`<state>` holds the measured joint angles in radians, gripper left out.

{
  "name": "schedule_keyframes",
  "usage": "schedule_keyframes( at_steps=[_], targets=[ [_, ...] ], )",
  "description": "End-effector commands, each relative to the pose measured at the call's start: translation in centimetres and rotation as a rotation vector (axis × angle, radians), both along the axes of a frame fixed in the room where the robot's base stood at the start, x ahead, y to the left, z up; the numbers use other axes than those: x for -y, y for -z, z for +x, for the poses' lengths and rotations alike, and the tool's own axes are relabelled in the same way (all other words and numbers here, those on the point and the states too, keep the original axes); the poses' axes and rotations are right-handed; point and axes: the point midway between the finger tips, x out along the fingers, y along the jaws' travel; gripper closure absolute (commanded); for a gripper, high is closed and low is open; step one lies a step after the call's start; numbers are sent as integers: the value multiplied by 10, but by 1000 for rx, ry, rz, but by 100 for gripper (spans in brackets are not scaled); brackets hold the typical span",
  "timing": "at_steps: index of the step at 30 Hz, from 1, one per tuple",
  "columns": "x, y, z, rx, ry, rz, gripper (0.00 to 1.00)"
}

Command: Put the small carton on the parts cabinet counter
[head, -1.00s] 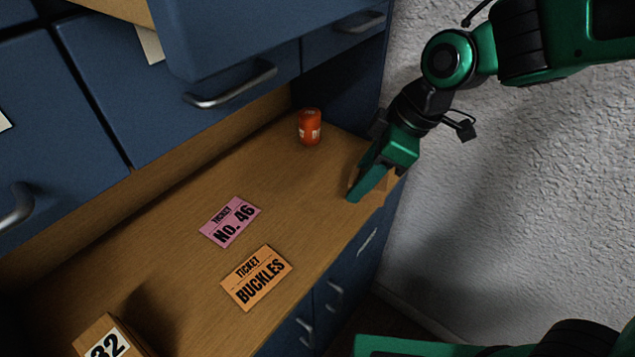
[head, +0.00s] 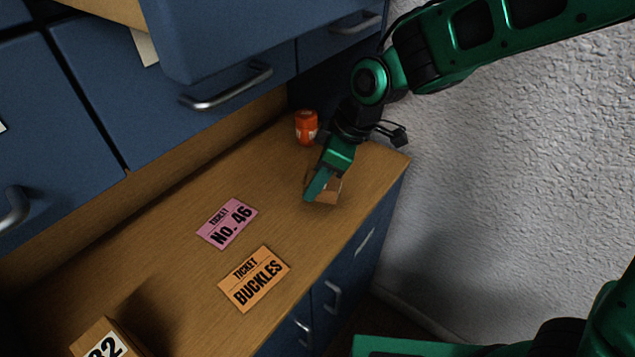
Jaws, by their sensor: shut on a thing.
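My gripper (head: 318,186) is shut on the small carton (head: 329,192), a brown box partly hidden behind the green fingers. Both are over the right part of the wooden parts cabinet counter (head: 180,190). I cannot tell whether the carton touches the counter or hangs just above it.
An orange-red can (head: 306,127) stands at the back, close behind my gripper. A pink ticket (head: 227,223) and an orange ticket (head: 254,279) lie flat to the left. A box marked 32 (head: 108,340) is at the lower left. Blue drawers (head: 200,50) overhang the back.

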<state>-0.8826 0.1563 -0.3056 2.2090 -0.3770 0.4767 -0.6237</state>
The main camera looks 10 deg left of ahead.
Motion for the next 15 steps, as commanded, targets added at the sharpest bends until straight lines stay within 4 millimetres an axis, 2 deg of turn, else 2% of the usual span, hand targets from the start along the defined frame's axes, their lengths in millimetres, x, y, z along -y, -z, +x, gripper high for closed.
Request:
schedule_keyframes(
  at_steps=[1,4,14,15],
  targets=[
    [0,9,-1,-3,-1,-3,87],
    [-3,18,1,-1,-1,-2,87],
    [-3,20,2,0,0,-1,87],
    [-3,20,2,-1,1,-1,59]
  ],
)
